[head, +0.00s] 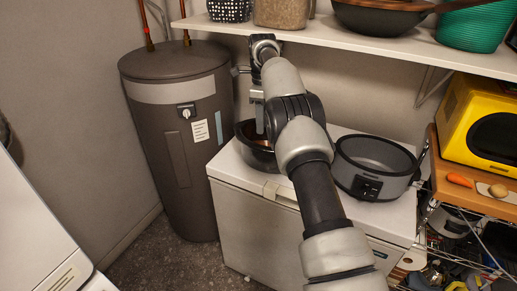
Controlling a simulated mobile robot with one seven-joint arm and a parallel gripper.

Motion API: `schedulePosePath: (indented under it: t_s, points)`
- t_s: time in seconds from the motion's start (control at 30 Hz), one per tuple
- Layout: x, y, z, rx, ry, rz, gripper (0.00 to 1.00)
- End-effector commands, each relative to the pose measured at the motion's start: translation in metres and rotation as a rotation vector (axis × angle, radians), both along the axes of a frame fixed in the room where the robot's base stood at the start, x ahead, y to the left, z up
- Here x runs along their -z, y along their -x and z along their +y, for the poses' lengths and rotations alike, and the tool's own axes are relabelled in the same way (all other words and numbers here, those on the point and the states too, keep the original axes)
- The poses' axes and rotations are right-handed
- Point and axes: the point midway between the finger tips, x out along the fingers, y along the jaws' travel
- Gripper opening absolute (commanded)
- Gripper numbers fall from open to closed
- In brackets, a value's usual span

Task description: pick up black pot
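A round black pot (251,159) sits on the left part of the white chest freezer's top (227,162). My arm hides its right side. My gripper (260,128) points down at the pot, with its tip in front of or over the pot's opening. Only one finger-like part shows clearly, so I cannot tell whether it is open, shut or touching the pot.
A grey slow cooker (374,167) stands on the freezer right of my arm. A white shelf (350,38) with baskets and a dark pan (375,18) hangs above. A brown water heater (165,140) stands left. A yellow microwave (470,120) is at right.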

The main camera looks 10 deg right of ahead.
Motion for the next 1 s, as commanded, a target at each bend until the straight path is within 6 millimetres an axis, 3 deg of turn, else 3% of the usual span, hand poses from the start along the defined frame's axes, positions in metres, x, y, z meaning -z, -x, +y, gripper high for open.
schedulePosePath:
  t_s: [0.03, 0.4, 0.73, 1.0]
  points:
    - [0.015, 0.001, 0.0, -0.001, 0.0, 0.002, 0.27]
    - [0.089, 0.001, 0.0, -0.004, -0.001, 0.002, 0.27]
    - [0.116, 0.001, -0.002, -0.003, 0.0, 0.0, 0.27]
    - [0.154, 0.003, -0.006, -0.004, 0.0, 0.0, 0.27]
